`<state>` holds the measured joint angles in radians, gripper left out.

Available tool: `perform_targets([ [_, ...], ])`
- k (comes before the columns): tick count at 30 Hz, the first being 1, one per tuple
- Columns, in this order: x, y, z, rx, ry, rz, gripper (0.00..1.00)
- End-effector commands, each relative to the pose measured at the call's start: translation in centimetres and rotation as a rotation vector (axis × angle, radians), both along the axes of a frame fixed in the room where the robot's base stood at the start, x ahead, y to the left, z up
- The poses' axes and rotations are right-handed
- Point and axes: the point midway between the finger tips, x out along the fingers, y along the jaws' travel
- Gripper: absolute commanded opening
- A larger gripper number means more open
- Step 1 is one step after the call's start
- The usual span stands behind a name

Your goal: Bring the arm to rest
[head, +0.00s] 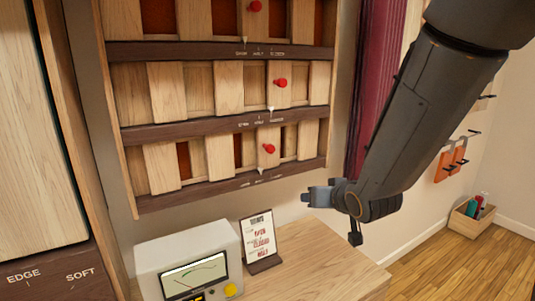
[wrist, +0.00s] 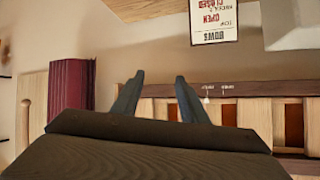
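My gripper (head: 308,196) hangs in the air in front of the wooden panel rack, above the desk, at the end of my dark arm. In the wrist view its two fingers (wrist: 153,95) stand apart with nothing between them. The wrist view appears upside down, with the sign at the top and the rack below. My gripper touches nothing that I can see.
The slatted rack (head: 135,205) with red knobs fills the wall. A meter box (head: 155,255) and a sign (head: 258,238) stand on the wooden desk (head: 320,262). A dark red curtain (head: 378,70) hangs behind my arm. A small crate (head: 466,222) sits on the floor at right.

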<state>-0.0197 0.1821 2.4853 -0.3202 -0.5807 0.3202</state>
Motion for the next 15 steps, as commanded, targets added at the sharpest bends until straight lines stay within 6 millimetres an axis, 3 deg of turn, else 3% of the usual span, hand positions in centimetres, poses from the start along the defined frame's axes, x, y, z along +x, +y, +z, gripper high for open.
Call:
perform_targets([
  [3, -3.6, -2.6, -3.3, -0.087, 0.196, -0.059, 0.40],
  [7, -8.9, -4.6, -6.3, -0.152, 0.430, -0.095, 0.40],
  [12, -16.1, -5.5, -8.4, -0.187, 0.701, -0.099, 0.40],
  [15, -19.1, -5.5, -8.8, -0.189, 0.809, -0.088, 0.40],
])
